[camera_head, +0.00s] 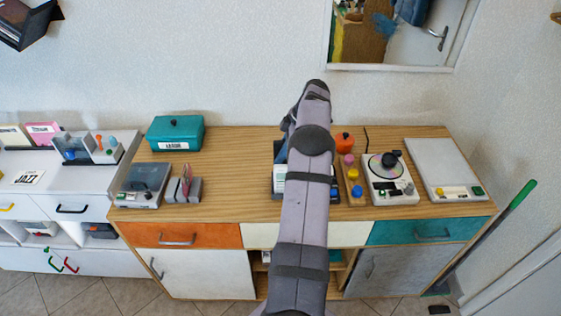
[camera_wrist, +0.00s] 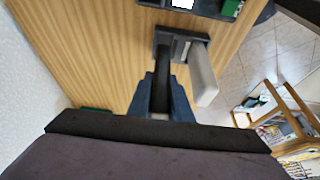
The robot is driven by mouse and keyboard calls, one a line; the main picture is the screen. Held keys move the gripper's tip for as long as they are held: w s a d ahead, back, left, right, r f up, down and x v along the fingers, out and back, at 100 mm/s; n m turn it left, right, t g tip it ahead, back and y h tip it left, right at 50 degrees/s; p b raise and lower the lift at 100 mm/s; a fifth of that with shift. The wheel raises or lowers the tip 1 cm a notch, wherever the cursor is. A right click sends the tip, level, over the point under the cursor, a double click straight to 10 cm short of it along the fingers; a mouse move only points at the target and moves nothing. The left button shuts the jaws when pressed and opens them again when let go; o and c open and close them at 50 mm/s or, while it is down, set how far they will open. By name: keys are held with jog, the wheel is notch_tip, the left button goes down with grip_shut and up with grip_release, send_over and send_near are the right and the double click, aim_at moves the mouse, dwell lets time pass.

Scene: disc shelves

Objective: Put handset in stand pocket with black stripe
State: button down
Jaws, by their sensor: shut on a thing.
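A grey stand with pockets (camera_head: 172,192) sits on the wooden top, left of my arm. My gripper (camera_wrist: 164,85) is shut, with blue fingers around a dark narrow piece (camera_wrist: 166,68), which seems to be the handset. This piece overlaps the stand in the picture; I cannot tell whether they touch. In the head view my arm hides most of the gripper. I cannot make out the black stripe.
A teal box (camera_head: 175,133) stands behind the stand, and a dark device (camera_head: 140,187) is left of it. Right of my arm are a wooden tray (camera_head: 354,188), a turntable (camera_head: 389,178) and a pale panel (camera_head: 440,165).

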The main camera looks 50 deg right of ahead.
jog(key=shift+f+p, duration=0.8)
jog(key=shift+f, duration=1.1)
jog(key=shift+f, duration=0.2)
jog(key=c, duration=1.6)
grip_release()
jog(key=shift+r, duration=0.2)
jog(key=shift+b+v, duration=0.9)
jog(key=shift+v, duration=5.1)
